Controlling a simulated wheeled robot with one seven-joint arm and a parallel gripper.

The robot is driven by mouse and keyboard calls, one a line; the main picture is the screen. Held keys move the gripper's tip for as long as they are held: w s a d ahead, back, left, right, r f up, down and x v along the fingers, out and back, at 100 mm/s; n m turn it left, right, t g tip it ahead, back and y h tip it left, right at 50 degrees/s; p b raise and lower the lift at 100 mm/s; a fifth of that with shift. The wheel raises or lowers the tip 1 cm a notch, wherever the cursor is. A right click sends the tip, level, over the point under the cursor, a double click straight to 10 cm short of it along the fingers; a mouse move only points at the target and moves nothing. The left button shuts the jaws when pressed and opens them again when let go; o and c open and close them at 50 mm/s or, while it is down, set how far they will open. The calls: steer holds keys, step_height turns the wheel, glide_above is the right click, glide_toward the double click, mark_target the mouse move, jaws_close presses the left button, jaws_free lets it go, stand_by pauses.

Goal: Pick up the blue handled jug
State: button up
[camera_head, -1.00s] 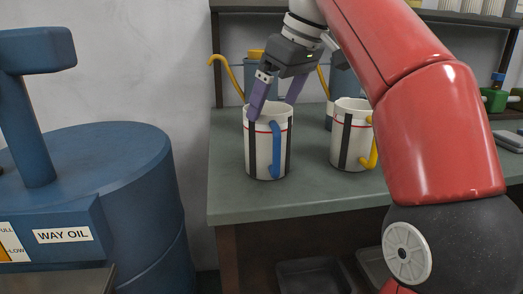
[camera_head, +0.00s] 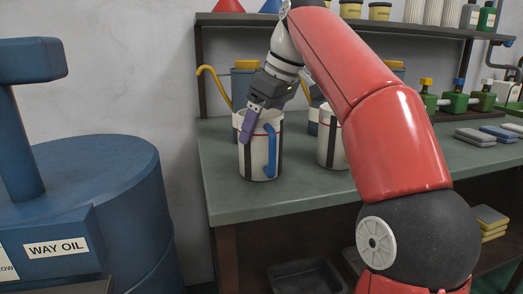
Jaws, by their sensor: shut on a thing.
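The jug with the blue handle (camera_head: 246,163) is white with dark vertical stripes and a thin red line. It stands upright at the left end of the green bench; I cannot tell whether its base is touching the bench top. Its blue handle (camera_head: 270,150) faces the front right. My gripper (camera_head: 251,133) comes down from above and is shut on the jug's upper wall. One purple finger shows at the rim's front left; the other finger is hidden.
A second white striped jug (camera_head: 327,146) stands just right, partly hidden by my red arm. Blue containers with yellow handles (camera_head: 209,72) stand behind. The bench (camera_head: 225,203) has clear room in front. A blue way oil drum (camera_head: 95,170) is at the left.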

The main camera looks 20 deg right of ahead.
steer(key=shift+c, duration=0.9)
steer(key=shift+r, duration=0.2)
